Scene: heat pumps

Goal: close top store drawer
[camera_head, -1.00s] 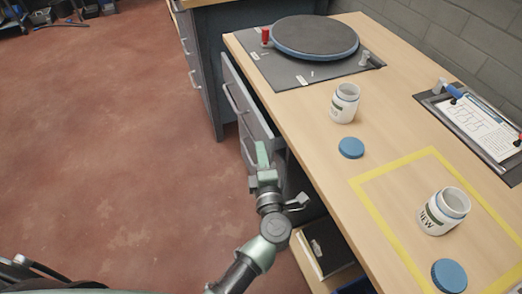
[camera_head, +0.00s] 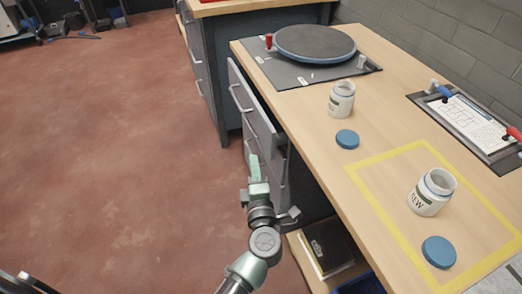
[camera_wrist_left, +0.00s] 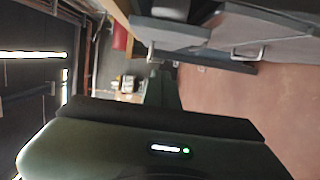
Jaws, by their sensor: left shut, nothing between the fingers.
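The top store drawer (camera_head: 262,112) is grey and sits under the left edge of the wooden workbench, with its front standing out past the bench edge, so it is partly open. More grey drawer fronts are below it. My left gripper (camera_head: 254,160) is shut and empty, pointing away from me, close to the drawer fronts and lower than the top drawer. I cannot tell whether it touches them. In the left wrist view, grey drawer fronts with a handle (camera_wrist_left: 151,52) appear at the top, beyond the gripper (camera_wrist_left: 166,75). My right gripper is not in view.
The workbench (camera_head: 300,122) carries a round turntable (camera_head: 314,42), two white jars, two blue lids (camera_head: 438,251) and a clipboard (camera_head: 470,120). An open shelf with a dark box (camera_head: 328,244) is below, near the gripper.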

